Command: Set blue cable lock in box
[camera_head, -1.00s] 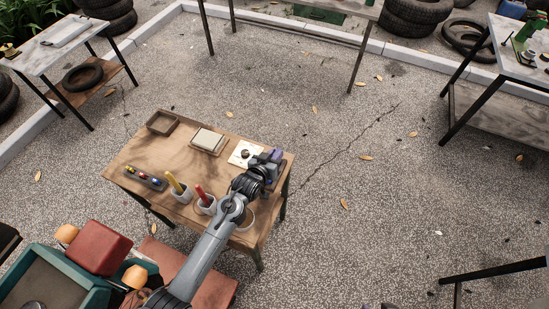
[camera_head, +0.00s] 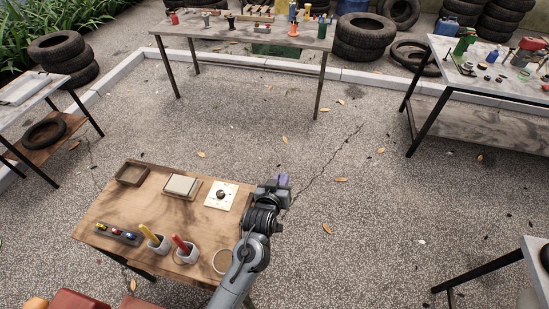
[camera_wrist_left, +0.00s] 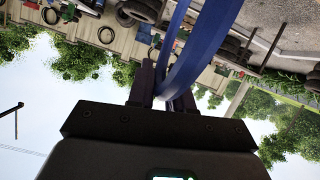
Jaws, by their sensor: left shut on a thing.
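My left gripper (camera_head: 274,190) is shut on the blue cable lock (camera_head: 284,180), held at the right end of the wooden table as seen in the head view. Only a small violet-blue part of the lock shows there. In the left wrist view the lock is a blue looped band (camera_wrist_left: 205,45) rising from between the dark fingers (camera_wrist_left: 160,90). A small open brown box (camera_head: 119,178) stands at the table's back left corner, well left of the gripper. I cannot tell whether it is the task's box. My right gripper is not in view.
The wooden table (camera_head: 128,216) also holds a lidded tray (camera_head: 181,186), a white plate with a dark knob (camera_head: 221,195), cups with yellow and red tools, a dark rack (camera_head: 118,235) and a ring. Other tables (camera_head: 240,36) stand at the back and right. Open gravel lies between.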

